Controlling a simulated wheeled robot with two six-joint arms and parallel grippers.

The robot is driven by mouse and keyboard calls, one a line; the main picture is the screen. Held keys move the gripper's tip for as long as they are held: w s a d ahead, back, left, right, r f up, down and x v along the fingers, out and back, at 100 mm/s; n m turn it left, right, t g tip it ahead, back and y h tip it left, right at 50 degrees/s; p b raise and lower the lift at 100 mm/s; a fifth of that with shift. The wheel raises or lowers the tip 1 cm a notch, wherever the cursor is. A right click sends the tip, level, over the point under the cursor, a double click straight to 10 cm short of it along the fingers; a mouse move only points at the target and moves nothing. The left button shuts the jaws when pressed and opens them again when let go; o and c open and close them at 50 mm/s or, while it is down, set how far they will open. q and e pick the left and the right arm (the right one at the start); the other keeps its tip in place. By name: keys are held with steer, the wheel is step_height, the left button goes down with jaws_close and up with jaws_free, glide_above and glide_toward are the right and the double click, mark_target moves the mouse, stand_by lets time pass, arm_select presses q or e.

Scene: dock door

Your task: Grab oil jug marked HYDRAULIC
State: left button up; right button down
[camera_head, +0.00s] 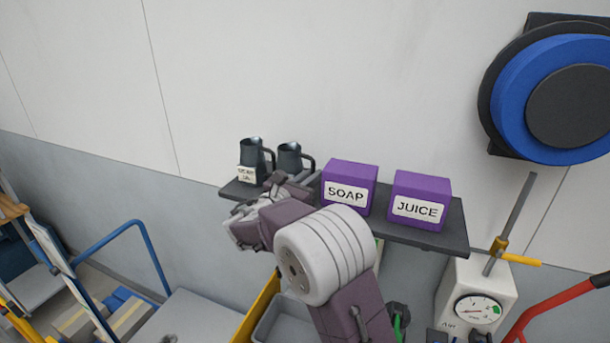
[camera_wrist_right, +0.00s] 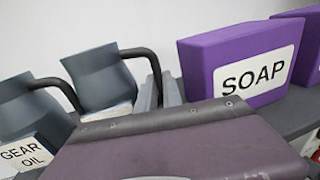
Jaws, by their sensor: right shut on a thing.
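Two dark grey jugs with black handles are at the left end of a wall shelf (camera_head: 445,235). The left jug (camera_head: 251,154) has a white label reading GEAR OIL, clear in the right wrist view (camera_wrist_right: 22,105). The second jug (camera_head: 289,157) is just right of it; in the right wrist view (camera_wrist_right: 98,76) only the top of its white label shows, and its text is hidden behind my wrist. My right gripper (camera_wrist_right: 160,92) is shut on the second jug's handle, from its right side. Whether that jug's base touches the shelf is hidden. My left gripper is not in view.
A purple SOAP box (camera_head: 348,187) stands close to the right of my gripper, with a purple JUICE box (camera_head: 420,200) beyond it. A white gauge unit (camera_head: 473,300) is below the shelf at right. A blue round wall fixture (camera_head: 510,85) is at upper right.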

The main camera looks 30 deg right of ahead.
step_height(320, 180, up, 18)
stand_by(0.9)
